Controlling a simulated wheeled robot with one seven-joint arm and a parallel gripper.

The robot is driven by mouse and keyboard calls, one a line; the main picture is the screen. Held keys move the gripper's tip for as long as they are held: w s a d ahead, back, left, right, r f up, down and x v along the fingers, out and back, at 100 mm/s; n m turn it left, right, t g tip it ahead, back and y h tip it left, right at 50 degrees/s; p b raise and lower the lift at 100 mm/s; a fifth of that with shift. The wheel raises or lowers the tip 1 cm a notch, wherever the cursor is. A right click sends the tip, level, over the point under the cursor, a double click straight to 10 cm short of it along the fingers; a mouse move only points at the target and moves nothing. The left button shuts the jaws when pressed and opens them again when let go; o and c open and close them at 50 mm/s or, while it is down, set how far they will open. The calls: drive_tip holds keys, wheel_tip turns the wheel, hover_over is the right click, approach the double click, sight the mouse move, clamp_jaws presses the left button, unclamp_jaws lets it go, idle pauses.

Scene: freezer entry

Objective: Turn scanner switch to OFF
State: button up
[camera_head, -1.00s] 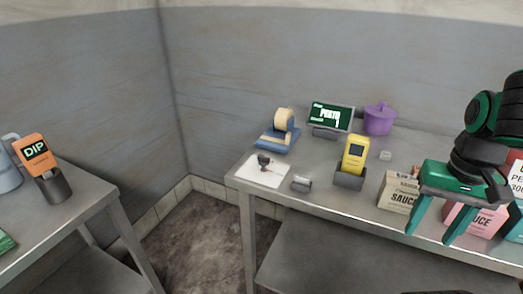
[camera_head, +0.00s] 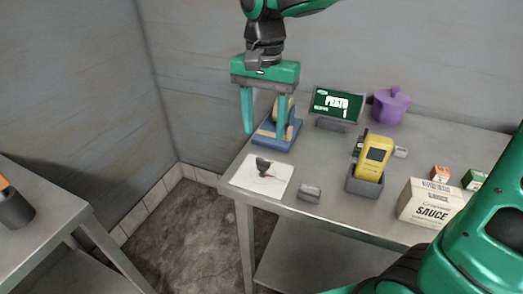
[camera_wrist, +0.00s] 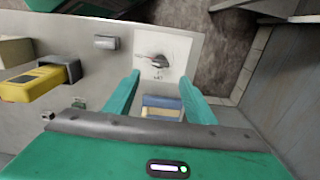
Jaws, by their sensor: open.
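A white plate (camera_head: 250,184) with a dark knob or lever (camera_head: 263,165) lies at the table's front left corner. A thin red mark shows beside the knob; I cannot read its setting. A yellow scanner (camera_head: 374,157) stands in a grey holder (camera_head: 362,186) to the right. My gripper (camera_head: 266,134) is open and empty, pointing down above the table, in front of the tape dispenser in the head view. In the wrist view, the plate (camera_wrist: 178,42) and knob (camera_wrist: 155,60) lie just beyond the open fingertips (camera_wrist: 159,76), apart from them.
A blue tape dispenser (camera_head: 287,138) sits behind the plate. A small grey block (camera_head: 310,192) lies right of it. The table edge is close to the plate.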

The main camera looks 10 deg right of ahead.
sight(263, 159)
wheel_tip(263, 159, down, 9)
drive_tip(key=shift+a+r, duration=0.1)
idle(0.4)
drive_tip(key=c, duration=1)
drive_tip(key=shift+c, duration=0.2)
